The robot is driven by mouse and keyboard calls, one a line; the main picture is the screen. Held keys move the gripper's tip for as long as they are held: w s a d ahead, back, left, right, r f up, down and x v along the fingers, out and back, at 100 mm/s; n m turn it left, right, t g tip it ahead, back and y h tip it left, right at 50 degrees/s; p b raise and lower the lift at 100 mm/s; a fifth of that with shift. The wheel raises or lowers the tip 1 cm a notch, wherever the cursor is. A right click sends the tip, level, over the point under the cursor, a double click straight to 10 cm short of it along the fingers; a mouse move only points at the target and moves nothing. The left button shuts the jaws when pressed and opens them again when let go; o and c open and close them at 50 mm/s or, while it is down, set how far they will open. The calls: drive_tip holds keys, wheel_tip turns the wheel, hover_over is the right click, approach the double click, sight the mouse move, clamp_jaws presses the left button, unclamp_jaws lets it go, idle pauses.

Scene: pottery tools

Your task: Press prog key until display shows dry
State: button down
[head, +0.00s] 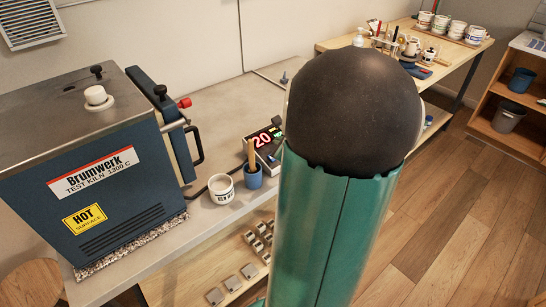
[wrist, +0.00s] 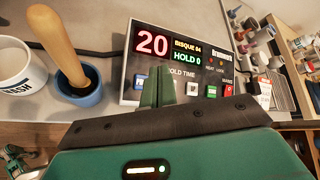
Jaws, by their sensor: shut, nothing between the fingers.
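The controller box (wrist: 186,58) stands on the grey bench in the wrist view. Its display (wrist: 152,42) shows a red 20, with BISQUE 04 in yellow and HOLD 0 in green beside it. I cannot read which is the prog key. My gripper (wrist: 158,76) is shut and empty, its green fingertips in front of the panel's lower left. Contact cannot be told. The box (head: 265,146) also shows in the head view.
A blue pot (wrist: 84,92) with a wooden-handled tool and a white cup (wrist: 18,78) stand left of the box. A kiln (head: 100,165) marked HOT SURFACE is at left in the head view. A second bench (head: 400,58) with cups is behind.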

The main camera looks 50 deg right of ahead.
drive_tip(key=shift+w+d+f, duration=0.1)
drive_tip(key=shift+w+f, duration=0.1)
drive_tip(key=shift+f, duration=0.6)
drive_tip(key=shift+w+f, duration=0.2)
drive_tip(key=shift+f, duration=0.6)
drive_tip(key=shift+w+d+f, duration=0.1)
drive_tip(key=shift+w+f, duration=0.1)
drive_tip(key=shift+f, duration=0.6)
drive_tip(key=shift+w+f, duration=0.1)
drive_tip(key=shift+f, duration=0.3)
drive_tip(key=shift+w+f, duration=0.1)
drive_tip(key=shift+f, duration=0.3)
idle(0.6)
drive_tip(key=shift+r, duration=0.15)
drive_tip(key=shift+s+r, duration=0.2)
drive_tip(key=shift+r, duration=0.45)
drive_tip(key=r, duration=0.2)
drive_tip(key=s+r, duration=0.1)
drive_tip(key=r, duration=0.2)
drive_tip(key=shift+s+a, duration=0.1)
drive_tip(key=shift+a, duration=0.1)
